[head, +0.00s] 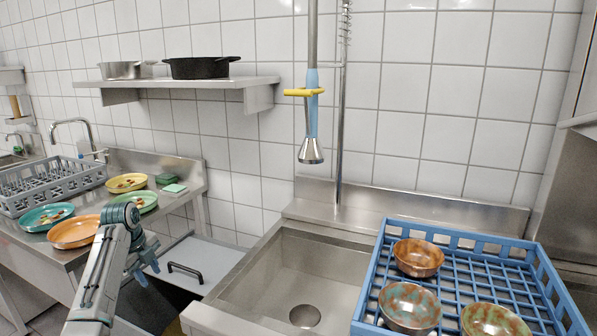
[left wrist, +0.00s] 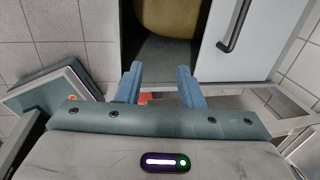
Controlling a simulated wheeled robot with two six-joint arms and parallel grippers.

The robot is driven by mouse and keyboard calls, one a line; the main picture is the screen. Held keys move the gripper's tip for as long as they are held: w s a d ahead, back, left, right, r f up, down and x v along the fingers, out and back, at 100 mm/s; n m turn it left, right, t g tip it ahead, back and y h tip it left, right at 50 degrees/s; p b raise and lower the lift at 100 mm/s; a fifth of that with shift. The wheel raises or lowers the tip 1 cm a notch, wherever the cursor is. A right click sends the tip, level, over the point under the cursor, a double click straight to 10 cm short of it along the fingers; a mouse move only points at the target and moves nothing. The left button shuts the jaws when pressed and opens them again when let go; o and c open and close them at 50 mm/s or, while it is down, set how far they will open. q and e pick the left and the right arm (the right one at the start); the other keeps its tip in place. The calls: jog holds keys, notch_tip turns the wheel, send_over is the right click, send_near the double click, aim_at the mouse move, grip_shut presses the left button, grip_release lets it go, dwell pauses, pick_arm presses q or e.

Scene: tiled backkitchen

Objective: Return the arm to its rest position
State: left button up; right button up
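My left arm comes in from the lower left in the head view. Its gripper (head: 145,266) hangs in front of the white cabinet door, right of the left counter. In the left wrist view the two blue fingers of my left gripper (left wrist: 159,82) stand apart with nothing between them. They point toward a dark cabinet opening (left wrist: 162,50). My right arm and gripper do not show in either view.
The white door (head: 200,264) with a black handle stands beside the opening. Several dirty plates (head: 76,232) lie on the left counter near a grey rack (head: 50,186). A sink (head: 290,275) and a blue rack (head: 465,268) with bowls are to the right.

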pick_arm(q)
jog(key=s+d+f+n+y, duration=0.1)
jog(key=s+d+f+n, duration=0.35)
jog(key=s+f, duration=0.55)
jog(key=s+d+f+n, duration=0.3)
jog(key=s+f+n, duration=0.2)
jog(key=s+f, duration=0.55)
jog(key=s+d+r+n+t, duration=0.15)
jog(key=s+n, duration=0.25)
jog(key=s, duration=0.5)
jog(key=s+d+r+n, duration=0.15)
jog(key=s+n, duration=0.25)
jog(key=s, duration=0.5)
jog(key=s+d+n, duration=0.3)
jog(key=s+n, duration=0.1)
jog(key=s, duration=0.5)
notch_tip(320, 180, down, 29)
jog(key=a+g, duration=0.1)
jog(key=a, duration=0.2)
jog(key=s+a+f+g, duration=0.1)
jog(key=s+f, duration=1.4)
jog(key=f, duration=0.3)
jog(key=shift+s+f+y, duration=0.3)
jog(key=shift+s, duration=0.05)
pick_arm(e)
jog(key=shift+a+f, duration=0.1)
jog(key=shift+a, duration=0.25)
